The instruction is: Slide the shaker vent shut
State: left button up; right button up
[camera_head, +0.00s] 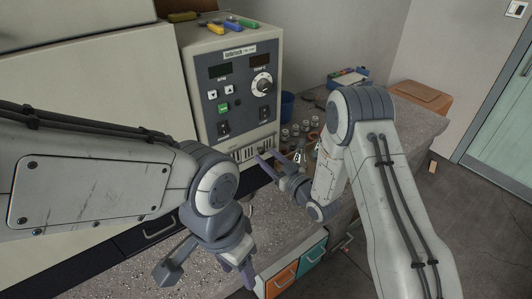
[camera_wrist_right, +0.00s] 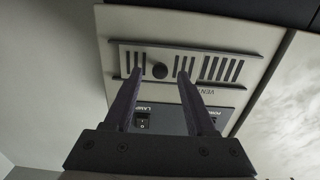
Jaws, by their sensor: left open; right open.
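The shaker (camera_head: 237,95) is a beige cabinet with two dark displays, a round dial and buttons. Its vent (camera_head: 254,147) is a slotted strip low on the front. My right gripper (camera_head: 271,159) is open in front of the vent. In the right wrist view its fingertips (camera_wrist_right: 160,75) appear either side of the knob; contact cannot be told. My left gripper (camera_head: 208,270) is open and empty, low over the bench front, away from the vent.
Coloured tools (camera_head: 232,25) lie on top of the shaker. A blue cup (camera_head: 287,104) and several small jars stand to its right. Drawers with orange and teal fronts (camera_head: 283,279) are below the bench.

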jog(key=shift+w+a, duration=0.35)
jog(key=shift+w, duration=0.15)
grip_shut()
jog(key=shift+s, duration=0.1)
dwell(1.1)
